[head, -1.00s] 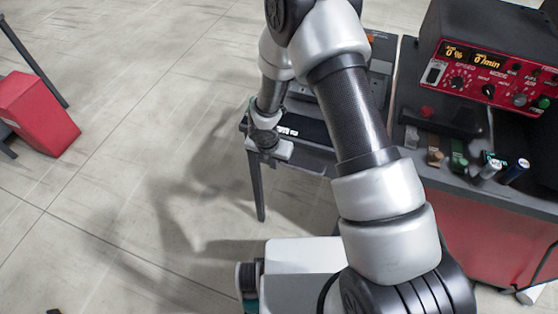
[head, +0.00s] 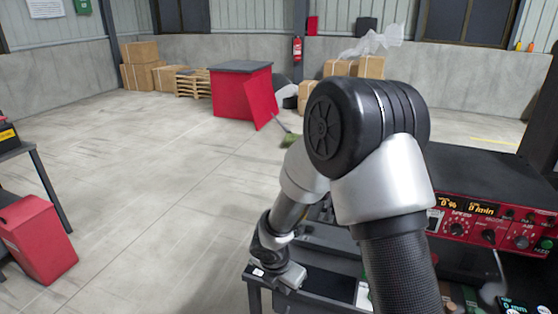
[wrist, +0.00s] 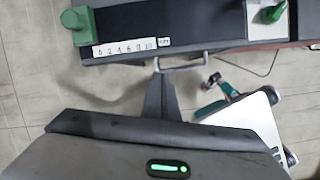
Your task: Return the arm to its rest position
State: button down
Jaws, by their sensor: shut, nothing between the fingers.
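My arm rises from the lower right of the head view, bends at a dark elbow and runs down to its wrist by the left edge of a dark table (head: 312,296). The fingers cannot be made out in the head view. In the wrist view my gripper (wrist: 158,76) shows as a dark wedge standing up from the grey hand with a green light. Its fingers are together, with nothing between them. Just beyond the fingertips in that picture is a metal handle (wrist: 181,63) on the table's edge. I cannot tell whether they touch.
A red-faced controller (head: 480,222) stands on the right. The table carries a numbered white strip (wrist: 125,48) and a green block (wrist: 80,24). A red bin (head: 37,240) stands at left. Open floor lies between it and the table. A red cabinet (head: 238,95) is farther back.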

jog(key=s+d+r+m+p, duration=0.15)
jog(key=d+r+m, duration=0.3)
jog(key=r, duration=0.45)
jog(key=s+d+r+m+t+h, duration=0.1)
jog(key=s+d+r+m, duration=0.25)
jog(key=r+m, duration=0.35)
jog(key=s+d+r+m+p, duration=0.1)
jog(key=d+r+m, duration=0.3)
jog(key=r, duration=0.6)
jog(key=s+r+m+t+y+p, duration=0.1)
jog(key=s+r+m+y+p, duration=0.1)
jog(key=s+r+m, duration=0.8)
jog(key=s+d+m, duration=0.1)
jog(key=s+m, duration=0.2)
jog(key=s, duration=0.1)
jog(key=shift+s+r+y, duration=0.25)
jog(key=shift+s+y, duration=0.05)
